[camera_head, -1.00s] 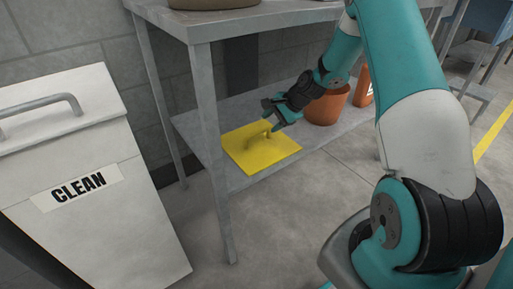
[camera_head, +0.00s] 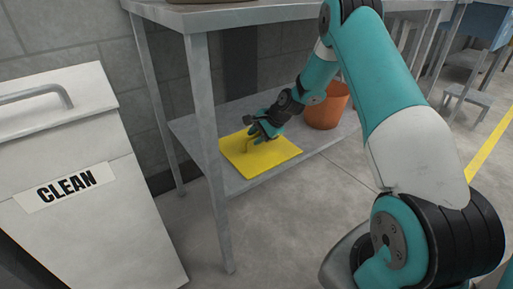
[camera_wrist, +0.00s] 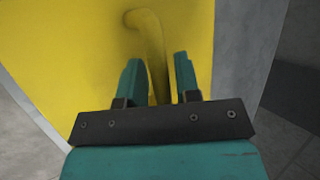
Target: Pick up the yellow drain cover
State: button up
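The yellow drain cover (camera_head: 270,157) lies flat on the lower shelf of the metal table. It is a square plate with a raised handle, and it fills much of the wrist view (camera_wrist: 60,60). My gripper (camera_head: 255,140) is low over the plate at the handle. In the wrist view my gripper (camera_wrist: 160,75) is open, with one teal finger on each side of the yellow handle (camera_wrist: 150,30). A gap shows between the handle and each finger. The handle is partly hidden by my gripper in the head view.
The metal table's lower shelf (camera_head: 240,182) holds the cover, and an orange bucket (camera_head: 327,108) stands to its right. A table leg (camera_head: 208,150) is close on the left. The tabletop (camera_head: 240,16) is overhead. A white bin marked CLEAN (camera_head: 90,225) stands at left.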

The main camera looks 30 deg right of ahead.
grip_shut()
jog(key=shift+r, duration=0.1)
